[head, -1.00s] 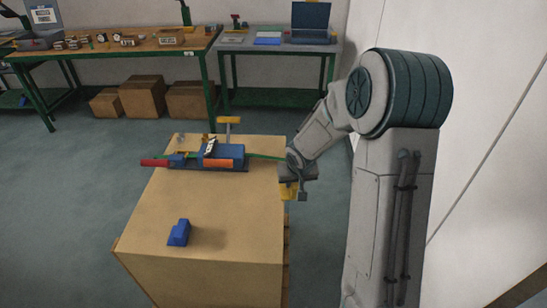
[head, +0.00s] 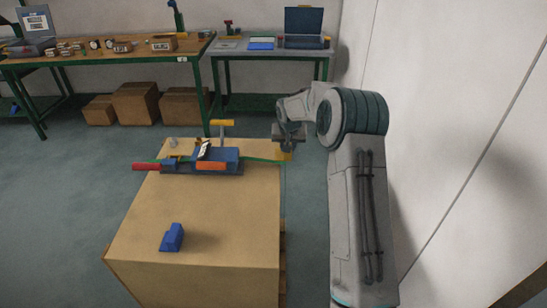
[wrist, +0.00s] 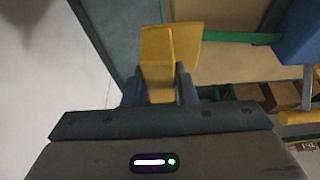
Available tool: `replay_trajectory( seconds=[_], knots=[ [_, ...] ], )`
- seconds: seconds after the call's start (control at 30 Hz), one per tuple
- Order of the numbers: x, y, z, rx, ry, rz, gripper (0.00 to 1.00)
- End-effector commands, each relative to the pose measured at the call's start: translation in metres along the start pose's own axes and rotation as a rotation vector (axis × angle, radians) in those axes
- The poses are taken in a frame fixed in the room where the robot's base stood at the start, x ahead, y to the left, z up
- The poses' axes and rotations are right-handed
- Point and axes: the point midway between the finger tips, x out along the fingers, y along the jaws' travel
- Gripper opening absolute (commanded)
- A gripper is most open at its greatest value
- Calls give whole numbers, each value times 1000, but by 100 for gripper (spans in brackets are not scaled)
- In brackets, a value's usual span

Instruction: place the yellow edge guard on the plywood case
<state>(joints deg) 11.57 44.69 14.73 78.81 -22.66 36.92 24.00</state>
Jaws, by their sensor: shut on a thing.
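The yellow edge guard (wrist: 172,48) is between the fingers of my gripper (wrist: 160,86) in the wrist view. Its upper part overlaps the case's edge in that view; I cannot tell whether it touches. In the head view my gripper (head: 288,147) is at the far right corner of the plywood case (head: 205,215), and a bit of the yellow guard (head: 284,155) shows below it. The case top also shows in the wrist view (wrist: 235,68). My gripper is shut on the guard.
A blue tool with a red handle (head: 215,160) lies on the case's far end, with a green strap (head: 262,160) running from it toward the guard. A blue block (head: 172,237) sits near the front. A yellow T-handle (head: 222,125) stands behind. The case's middle is clear.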

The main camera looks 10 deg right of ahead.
Motion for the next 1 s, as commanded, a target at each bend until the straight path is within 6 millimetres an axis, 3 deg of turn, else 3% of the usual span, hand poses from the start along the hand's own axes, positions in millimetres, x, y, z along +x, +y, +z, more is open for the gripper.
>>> replay_trajectory(
  seconds=[0.1, 0.33, 0.53, 0.77, 1.0],
  knots=[
    [18, -23, -7, -3, 0, -1, 3],
    [40, -46, -14, 0, 1, 0, 3],
    [50, -49, -11, -1, 0, 1, 3],
    [78, -49, 1, 0, -1, 1, 3],
    [80, -49, 1, 0, 2, 1, 3]
  ],
)
